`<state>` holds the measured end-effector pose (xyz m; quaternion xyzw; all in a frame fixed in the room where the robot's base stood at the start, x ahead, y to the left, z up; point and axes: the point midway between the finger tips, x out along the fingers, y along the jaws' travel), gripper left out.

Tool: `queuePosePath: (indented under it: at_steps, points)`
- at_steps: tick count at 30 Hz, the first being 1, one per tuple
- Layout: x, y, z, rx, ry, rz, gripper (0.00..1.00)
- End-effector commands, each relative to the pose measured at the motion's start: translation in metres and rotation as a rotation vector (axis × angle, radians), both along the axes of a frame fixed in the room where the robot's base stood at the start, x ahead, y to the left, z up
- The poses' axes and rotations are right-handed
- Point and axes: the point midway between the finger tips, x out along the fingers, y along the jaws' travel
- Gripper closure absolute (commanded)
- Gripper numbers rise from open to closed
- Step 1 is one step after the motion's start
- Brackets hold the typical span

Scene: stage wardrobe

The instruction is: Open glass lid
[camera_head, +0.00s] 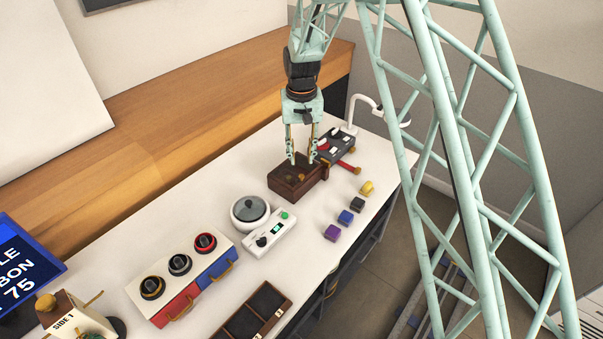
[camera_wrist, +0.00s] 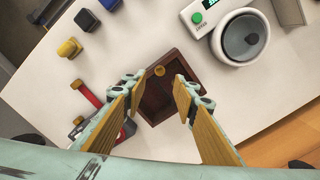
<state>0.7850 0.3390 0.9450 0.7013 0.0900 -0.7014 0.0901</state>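A round white pot (camera_head: 233,214) stands mid-table with a grey, glassy-looking lid (camera_head: 250,207) and a dark knob. The lid sits shut on the pot; the pot (camera_wrist: 262,50) also shows at the upper right of the wrist view. My gripper (camera_head: 302,161) points down over a dark wooden box (camera_head: 289,190), away from the pot. In the wrist view my gripper (camera_wrist: 158,88) is open, its two fingers apart with nothing between them. The box (camera_wrist: 153,112) has a small brass knob (camera_wrist: 159,71) at one side. I cannot tell whether glass covers the box.
A white control unit (camera_head: 270,236) adjoins the pot. Several coloured blocks (camera_head: 345,217) lie right of it. A red-and-grey switch device (camera_head: 335,148) and a white lamp (camera_head: 362,100) stand behind the box. A dark compartment tray (camera_head: 262,302) and dial unit (camera_head: 190,280) are in front.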

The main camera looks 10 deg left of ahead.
Motion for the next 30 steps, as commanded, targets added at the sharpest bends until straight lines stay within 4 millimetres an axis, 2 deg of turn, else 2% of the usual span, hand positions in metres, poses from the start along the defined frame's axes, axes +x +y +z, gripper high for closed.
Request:
queuePosePath:
  at_steps: [6,15,21,30]
  points:
    - [0.0,0.0,-0.03,0.0,0.001,0.0,0.73]
    - [0.0,0.0,-0.065,0.0,0.001,0.0,0.73]
    - [0.0,0.0,-0.079,0.0,0.0,0.0,0.73]
    - [0.0,0.0,-0.082,0.0,0.0,0.0,0.73]
